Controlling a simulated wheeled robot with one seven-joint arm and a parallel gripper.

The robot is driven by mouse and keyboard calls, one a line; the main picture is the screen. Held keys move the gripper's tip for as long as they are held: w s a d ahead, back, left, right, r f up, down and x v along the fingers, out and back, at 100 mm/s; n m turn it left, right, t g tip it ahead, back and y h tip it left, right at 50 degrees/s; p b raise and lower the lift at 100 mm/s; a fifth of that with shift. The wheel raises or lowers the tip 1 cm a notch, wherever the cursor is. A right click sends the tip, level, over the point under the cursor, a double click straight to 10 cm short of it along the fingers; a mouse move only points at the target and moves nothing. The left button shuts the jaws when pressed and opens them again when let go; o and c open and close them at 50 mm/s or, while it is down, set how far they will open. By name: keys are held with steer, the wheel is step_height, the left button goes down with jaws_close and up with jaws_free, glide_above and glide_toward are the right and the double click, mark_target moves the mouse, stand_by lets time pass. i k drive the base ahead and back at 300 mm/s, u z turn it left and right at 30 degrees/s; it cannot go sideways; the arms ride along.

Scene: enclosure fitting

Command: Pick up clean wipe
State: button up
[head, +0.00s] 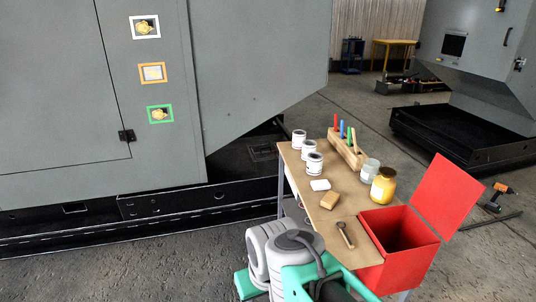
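A small flat white piece (319,184), which looks like the clean wipe, lies on the brown tabletop (308,172) near its left edge. It lies just in front of the white cans and behind a small tan block (329,200). Nothing covers it. Grey and green parts of my own arm show at the bottom, in front of the table. My gripper's fingers do not show in the head view.
On the table stand several white cans (313,164), a wooden holder with coloured markers (347,152), a glass jar (370,170), a yellow jar (384,185) and a wrench-like tool (345,234). An open red bin (405,262) adjoins the table's right side. A grey cabinet (165,95) stands left.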

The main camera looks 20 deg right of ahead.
mark_target(317, 185)
steer(key=i, duration=2.7)
steer(key=z, duration=1.5)
